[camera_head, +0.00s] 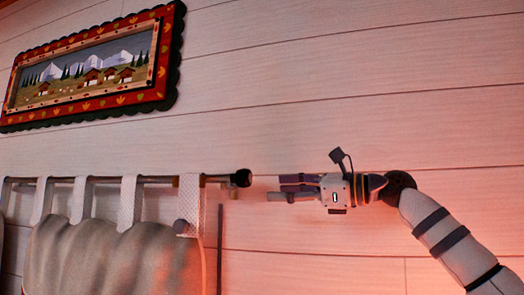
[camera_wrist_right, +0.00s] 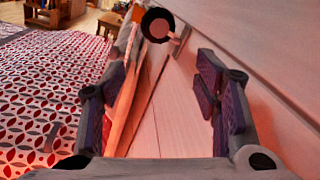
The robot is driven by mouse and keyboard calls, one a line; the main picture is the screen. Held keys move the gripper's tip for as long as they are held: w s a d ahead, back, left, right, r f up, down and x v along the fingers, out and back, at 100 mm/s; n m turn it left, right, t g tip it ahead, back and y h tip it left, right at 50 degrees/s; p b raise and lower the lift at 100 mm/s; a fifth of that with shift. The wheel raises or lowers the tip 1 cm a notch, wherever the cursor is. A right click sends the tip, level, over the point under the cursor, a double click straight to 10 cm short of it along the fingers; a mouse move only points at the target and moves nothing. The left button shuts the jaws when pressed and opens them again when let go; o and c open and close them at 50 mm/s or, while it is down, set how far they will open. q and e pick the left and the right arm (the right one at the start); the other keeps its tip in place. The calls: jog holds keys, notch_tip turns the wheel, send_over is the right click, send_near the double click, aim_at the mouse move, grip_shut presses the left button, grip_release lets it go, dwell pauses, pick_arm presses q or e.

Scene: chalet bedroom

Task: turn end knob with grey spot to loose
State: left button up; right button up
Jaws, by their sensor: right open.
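The end knob (camera_head: 240,178) is a round black cap on the right end of a curtain rod (camera_head: 155,180) in the head view. In the right wrist view the knob (camera_wrist_right: 158,25) faces me, a black ring around a paler, pinkish-grey round spot. My right gripper (camera_head: 274,188) comes in from the right, its fingers pointing at the knob with a small gap between. In the right wrist view its two fingers (camera_wrist_right: 162,78) are wide apart with nothing between them, and the knob lies beyond the tips. My left gripper is not in view.
A pale hanging cushion (camera_head: 110,255) hangs from the rod by white loops. A wall bracket (camera_wrist_right: 182,38) sits by the knob, close to the plank wall (camera_head: 400,130). A framed mountain picture (camera_head: 95,75) is at upper left. A patterned bedspread (camera_wrist_right: 45,85) lies below left.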

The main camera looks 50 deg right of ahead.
aim_at(250, 179)
jog(key=s+r+m+h+p, duration=0.1)
jog(key=s+r+m+p, duration=0.2)
jog(key=s+r, duration=0.15)
jog(key=shift+m, duration=0.8)
jog(key=x, duration=0.4)
jog(key=f+b+x, duration=0.1)
jog(key=x, duration=0.3)
jog(key=f+x, duration=0.1)
jog(key=x, duration=0.4)
jog(key=shift+a+b, duration=0.3)
jog(key=shift+b, duration=0.1)
jog(key=shift+w, duration=0.2)
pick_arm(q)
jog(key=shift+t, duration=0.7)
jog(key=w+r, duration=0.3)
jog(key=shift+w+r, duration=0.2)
pick_arm(e)
jog(key=shift+a+r, duration=0.1)
jog(key=shift+r, duration=0.1)
